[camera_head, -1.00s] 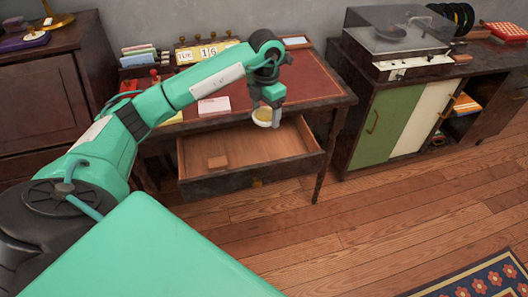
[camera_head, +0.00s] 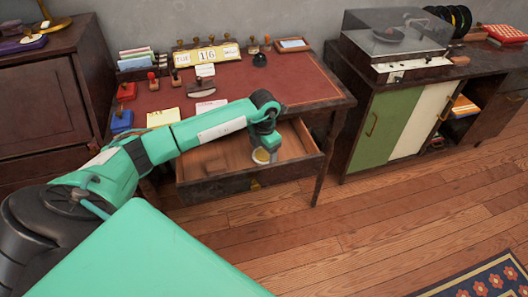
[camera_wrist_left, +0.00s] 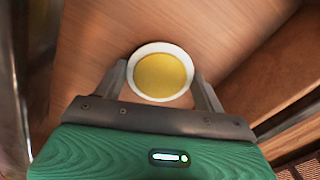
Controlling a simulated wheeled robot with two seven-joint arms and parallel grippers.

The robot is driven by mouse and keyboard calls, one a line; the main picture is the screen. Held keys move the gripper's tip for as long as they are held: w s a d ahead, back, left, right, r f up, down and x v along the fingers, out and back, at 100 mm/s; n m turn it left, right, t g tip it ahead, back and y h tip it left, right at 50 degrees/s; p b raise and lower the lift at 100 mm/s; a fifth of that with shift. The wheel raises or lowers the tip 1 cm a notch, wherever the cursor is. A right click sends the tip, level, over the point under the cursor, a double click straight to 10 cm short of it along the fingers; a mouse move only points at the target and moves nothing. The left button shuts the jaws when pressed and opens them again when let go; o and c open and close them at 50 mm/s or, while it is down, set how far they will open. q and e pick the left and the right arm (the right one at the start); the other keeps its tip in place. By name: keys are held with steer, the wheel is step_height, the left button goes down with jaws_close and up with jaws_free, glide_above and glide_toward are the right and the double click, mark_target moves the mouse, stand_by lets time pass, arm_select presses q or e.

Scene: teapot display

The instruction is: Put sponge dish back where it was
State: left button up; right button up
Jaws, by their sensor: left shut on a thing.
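The sponge dish is a small round white dish with a yellow sponge inside. It shows in the head view (camera_head: 262,156) and in the left wrist view (camera_wrist_left: 160,72). My left gripper (camera_head: 264,150) is shut on the dish, with one finger on each side of it in the left wrist view (camera_wrist_left: 161,85). The dish is over the front right part of the open desk drawer (camera_head: 215,184). The wooden drawer floor shows behind it. I cannot tell whether the dish touches the floor. My right gripper is not in view.
The red-topped desk (camera_head: 310,85) holds a date calendar (camera_head: 205,55), several stamps, a blue ink pad (camera_head: 122,121) and papers. A small wooden block (camera_head: 216,164) lies in the drawer. A cabinet with a record player (camera_head: 395,45) stands to the right.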

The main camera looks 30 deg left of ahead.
mark_target(264, 154)
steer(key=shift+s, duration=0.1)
arm_select(q)
steer(key=o, duration=0.7)
steer(key=shift+f, duration=0.1)
steer(key=o, duration=0.4)
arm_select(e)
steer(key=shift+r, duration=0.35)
arm_select(q)
step_height(264, 154, up, 12)
steer(key=shift+r, duration=0.2)
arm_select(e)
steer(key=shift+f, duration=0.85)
